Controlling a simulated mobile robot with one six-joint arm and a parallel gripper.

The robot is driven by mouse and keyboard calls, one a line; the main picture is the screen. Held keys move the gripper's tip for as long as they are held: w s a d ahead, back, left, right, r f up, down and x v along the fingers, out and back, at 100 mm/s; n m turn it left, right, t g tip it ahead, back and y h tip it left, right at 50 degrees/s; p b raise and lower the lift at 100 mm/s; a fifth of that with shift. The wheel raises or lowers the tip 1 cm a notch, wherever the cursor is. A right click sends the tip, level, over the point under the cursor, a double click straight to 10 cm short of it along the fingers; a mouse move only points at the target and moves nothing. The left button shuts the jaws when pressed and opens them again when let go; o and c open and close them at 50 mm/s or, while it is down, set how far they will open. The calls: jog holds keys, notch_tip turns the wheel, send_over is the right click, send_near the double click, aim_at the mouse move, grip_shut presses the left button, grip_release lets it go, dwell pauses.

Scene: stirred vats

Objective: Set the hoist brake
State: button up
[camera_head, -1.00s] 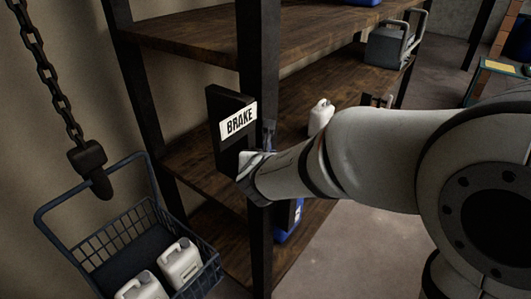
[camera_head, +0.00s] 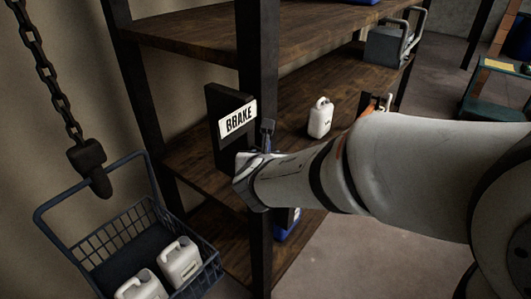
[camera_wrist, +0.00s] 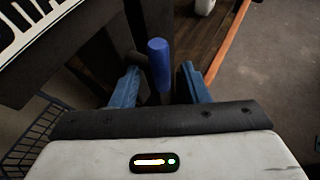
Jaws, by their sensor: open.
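The brake is a black box with a white BRAKE label (camera_head: 238,118), fixed to the shelf's dark post. The label also shows at the upper left of the wrist view (camera_wrist: 28,22). A lever with a blue grip (camera_wrist: 159,62) stands out in the wrist view. My gripper (camera_wrist: 158,85) is open, with one blue finger on each side of the lever. I cannot tell whether either finger touches it. In the head view my wrist hides most of the gripper and the lever.
A chain and hook (camera_head: 90,165) hold a wire basket (camera_head: 100,245) with white jugs (camera_head: 180,262) at the left. A wooden shelf (camera_head: 200,40) stands behind the post. A white jug (camera_head: 320,118) is on its middle board. An orange shelf edge (camera_wrist: 229,40) runs right of my gripper.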

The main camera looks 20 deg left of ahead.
jog(key=v, duration=0.4)
jog(key=shift+s+d+r, duration=0.1)
jog(key=shift+s+r, duration=0.1)
jog(key=shift+s, duration=0.1)
